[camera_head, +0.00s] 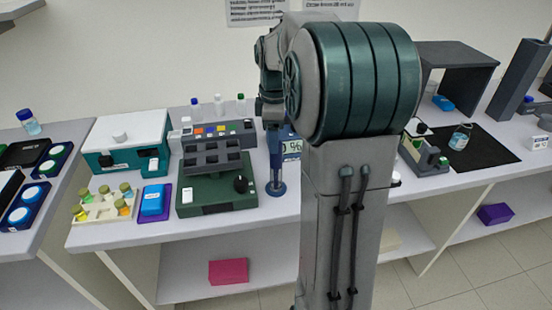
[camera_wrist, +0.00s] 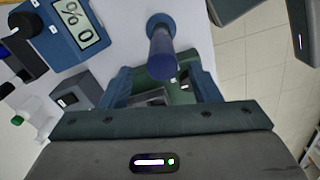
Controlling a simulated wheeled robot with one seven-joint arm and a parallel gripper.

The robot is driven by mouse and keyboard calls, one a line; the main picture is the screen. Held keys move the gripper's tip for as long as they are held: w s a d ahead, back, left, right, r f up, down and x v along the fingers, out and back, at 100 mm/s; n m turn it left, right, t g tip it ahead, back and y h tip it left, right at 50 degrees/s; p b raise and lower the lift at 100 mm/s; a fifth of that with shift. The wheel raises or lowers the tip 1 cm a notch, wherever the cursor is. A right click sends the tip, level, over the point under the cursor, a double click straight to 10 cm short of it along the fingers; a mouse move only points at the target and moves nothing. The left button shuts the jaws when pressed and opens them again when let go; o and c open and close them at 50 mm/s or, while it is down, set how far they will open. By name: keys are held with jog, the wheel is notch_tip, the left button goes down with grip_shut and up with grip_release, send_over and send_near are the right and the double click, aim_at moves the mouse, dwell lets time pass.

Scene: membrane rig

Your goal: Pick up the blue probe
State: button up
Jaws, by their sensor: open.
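The blue probe (camera_head: 277,170) stands upright on its round foot near the front edge of the bench, left of my arm's column in the head view. In the wrist view the probe (camera_wrist: 161,42) shows as a blue shaft with its rounded top toward the camera. My gripper (camera_wrist: 163,78) is open, with one blue finger on each side of the line to the probe's top. I see no finger touching it. In the head view my gripper (camera_head: 270,112) points down above the probe and is partly hidden by my arm.
A blue meter with a digital display (camera_wrist: 80,22) stands close beside the probe; it is partly hidden in the head view (camera_head: 290,149). Left of the probe is a green device (camera_head: 215,192) with a dark rack above it. The bench edge is just in front.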

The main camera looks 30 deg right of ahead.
aim_at(276, 161)
jog(key=f, duration=0.3)
jog(key=f+p, duration=0.1)
jog(key=f, duration=0.2)
jog(key=shift+s+d+f, duration=0.1)
jog(key=shift+s+f, duration=0.1)
jog(key=shift+f, duration=0.05)
jog(key=c, duration=0.9)
